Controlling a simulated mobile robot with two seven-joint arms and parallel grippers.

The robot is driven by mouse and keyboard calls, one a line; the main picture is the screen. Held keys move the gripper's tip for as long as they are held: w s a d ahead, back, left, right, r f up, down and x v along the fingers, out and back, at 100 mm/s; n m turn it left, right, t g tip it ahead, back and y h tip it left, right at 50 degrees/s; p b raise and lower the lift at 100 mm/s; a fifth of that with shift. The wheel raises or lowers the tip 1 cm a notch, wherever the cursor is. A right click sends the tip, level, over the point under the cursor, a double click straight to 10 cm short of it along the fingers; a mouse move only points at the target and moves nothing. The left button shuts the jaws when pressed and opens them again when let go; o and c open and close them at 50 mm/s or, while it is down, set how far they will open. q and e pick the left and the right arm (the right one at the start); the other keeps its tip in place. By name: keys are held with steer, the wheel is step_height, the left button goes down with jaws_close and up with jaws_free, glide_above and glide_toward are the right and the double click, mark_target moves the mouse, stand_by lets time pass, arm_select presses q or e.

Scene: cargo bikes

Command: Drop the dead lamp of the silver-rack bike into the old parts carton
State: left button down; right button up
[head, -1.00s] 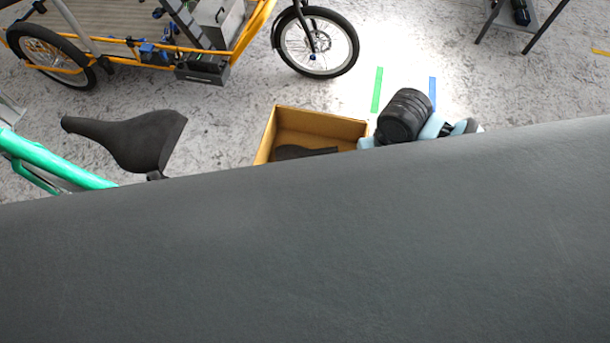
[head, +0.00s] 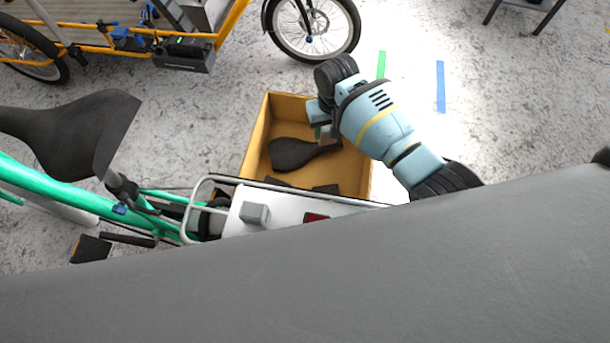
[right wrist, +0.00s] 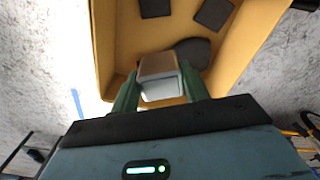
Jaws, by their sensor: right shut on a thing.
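My right gripper (head: 320,122) is over the far part of the old parts carton (head: 256,140). In the right wrist view the gripper (right wrist: 160,90) is shut on a small grey-white block, the lamp (right wrist: 162,88), between its green fingers. The lamp is above the carton (right wrist: 104,45), near one wall; in the head view it is mostly hidden by the gripper. The teal bike with the silver rack (head: 205,185) stands in front of the carton. On its rack are a white plate with a grey block (head: 255,213) and a red piece (head: 316,217). My left gripper is not in view.
The carton holds an old black saddle (head: 292,153) and dark flat pieces (head: 325,189). The teal bike's saddle (head: 75,130) is at the left. An orange cargo bike (head: 180,50) stands behind. The floor right of the carton is clear, with green and blue tape.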

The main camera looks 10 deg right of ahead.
steer(key=shift+w+a+f+n+b, duration=0.3)
steer(key=shift+w+a+f+b, duration=0.3)
steer(key=shift+w+a+f, duration=0.35)
steer(key=shift+w+a+b, duration=0.3)
steer(key=shift+w+a, duration=0.1)
steer(key=shift+a, duration=0.05)
steer(key=shift+f, duration=0.15)
step_height(320, 180, down, 6)
steer(key=b, duration=0.6)
steer(key=o, duration=0.9)
steer(key=shift+o, duration=0.9)
